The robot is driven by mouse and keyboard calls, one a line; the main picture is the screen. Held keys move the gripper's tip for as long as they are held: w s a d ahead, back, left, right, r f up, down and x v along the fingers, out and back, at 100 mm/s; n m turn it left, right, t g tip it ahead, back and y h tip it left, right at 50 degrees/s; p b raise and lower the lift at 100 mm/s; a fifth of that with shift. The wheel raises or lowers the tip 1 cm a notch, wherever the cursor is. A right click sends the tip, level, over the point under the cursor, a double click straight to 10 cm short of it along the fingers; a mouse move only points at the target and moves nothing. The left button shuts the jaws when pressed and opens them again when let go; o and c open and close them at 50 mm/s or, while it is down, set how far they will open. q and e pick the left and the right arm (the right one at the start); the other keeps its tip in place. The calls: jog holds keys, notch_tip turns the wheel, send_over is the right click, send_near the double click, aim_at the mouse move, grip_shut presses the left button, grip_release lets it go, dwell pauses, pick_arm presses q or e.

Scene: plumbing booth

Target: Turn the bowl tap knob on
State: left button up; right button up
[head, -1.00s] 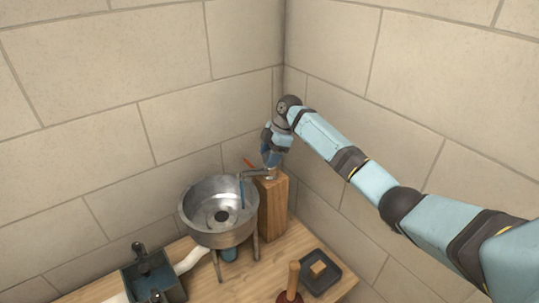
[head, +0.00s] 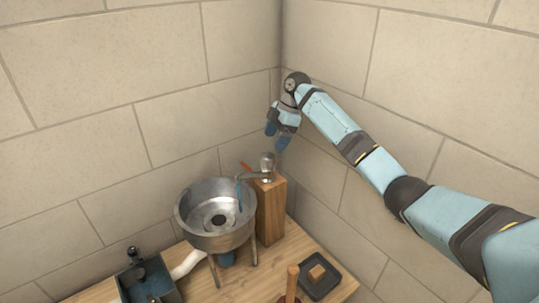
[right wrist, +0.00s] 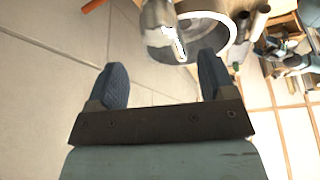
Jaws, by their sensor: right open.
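The metal bowl (head: 216,222) stands on legs on the wooden bench. The tap's silver knob (head: 267,163) sits on top of a wooden post (head: 270,210) behind the bowl's right side. The thin spout (head: 251,177) reaches over the bowl, with a narrow blue streak (head: 240,193) below its end. My right gripper (head: 277,136) is open and empty, above the knob and apart from it. In the right wrist view, the knob (right wrist: 157,14) and bowl (right wrist: 222,45) lie beyond the fingers (right wrist: 163,68). My left gripper is out of view.
An orange-red bar (head: 247,167) sticks out beside the tap. Walls meet close behind the post. A white pipe runs left of the bowl.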

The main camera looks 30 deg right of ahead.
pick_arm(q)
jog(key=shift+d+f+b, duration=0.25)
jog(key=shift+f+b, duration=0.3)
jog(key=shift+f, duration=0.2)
pick_arm(e)
jog(key=v, duration=0.6)
jog(key=shift+r, duration=0.3)
jog(key=shift+d, duration=0.1)
